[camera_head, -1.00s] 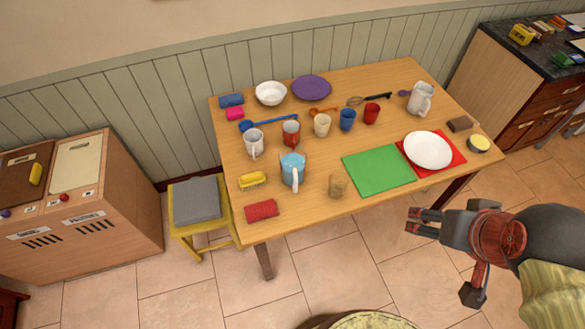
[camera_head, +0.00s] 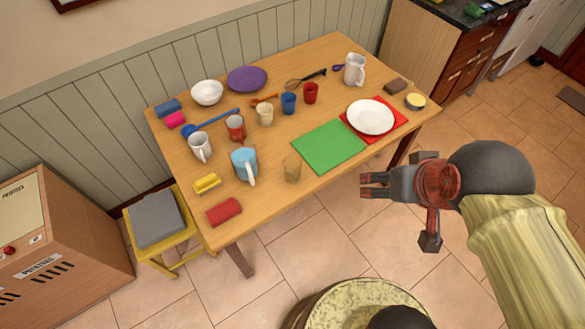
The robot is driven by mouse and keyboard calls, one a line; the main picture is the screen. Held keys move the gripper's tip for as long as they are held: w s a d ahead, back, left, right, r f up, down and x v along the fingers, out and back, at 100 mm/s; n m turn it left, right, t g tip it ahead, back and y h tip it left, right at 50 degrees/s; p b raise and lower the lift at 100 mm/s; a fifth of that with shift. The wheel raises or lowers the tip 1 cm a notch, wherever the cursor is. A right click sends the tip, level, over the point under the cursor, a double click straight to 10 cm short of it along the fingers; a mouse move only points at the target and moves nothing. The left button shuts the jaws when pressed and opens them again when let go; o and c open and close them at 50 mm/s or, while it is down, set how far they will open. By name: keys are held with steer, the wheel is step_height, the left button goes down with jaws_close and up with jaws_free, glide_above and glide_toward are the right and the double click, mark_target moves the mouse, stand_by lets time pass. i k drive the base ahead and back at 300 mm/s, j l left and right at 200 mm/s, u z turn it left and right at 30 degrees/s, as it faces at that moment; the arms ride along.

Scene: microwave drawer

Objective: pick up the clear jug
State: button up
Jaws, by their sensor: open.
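A light blue, see-through-looking jug (camera_head: 244,164) with a pale handle stands upright on the wooden table (camera_head: 215,236), near its front left. A whitish jug (camera_head: 354,70) stands at the table's far right corner. A small clear tan glass (camera_head: 292,169) stands near the front edge, right of the light blue jug. Which vessel is the clear jug is not certain; the light blue one looks most like it. My gripper (camera_head: 367,186) is open and empty, off the table's front edge, with its fingers pointing left. It is apart from every jug.
A green board (camera_head: 329,147) and a white plate (camera_head: 370,117) on a red mat lie on the table's right half. Several mugs and cups stand behind the light blue jug. A yellow sponge (camera_head: 207,184) and red cloth (camera_head: 224,212) lie beside it. A stool (camera_head: 155,218) stands left.

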mark_target(243, 151)
steer(key=i+l+u, duration=0.15)
steer(key=u, duration=0.25)
steer(key=i+l+u, duration=0.25)
steer(key=u, duration=0.15)
steer(key=i+l+u, duration=0.4)
steer(key=k+j, duration=0.1)
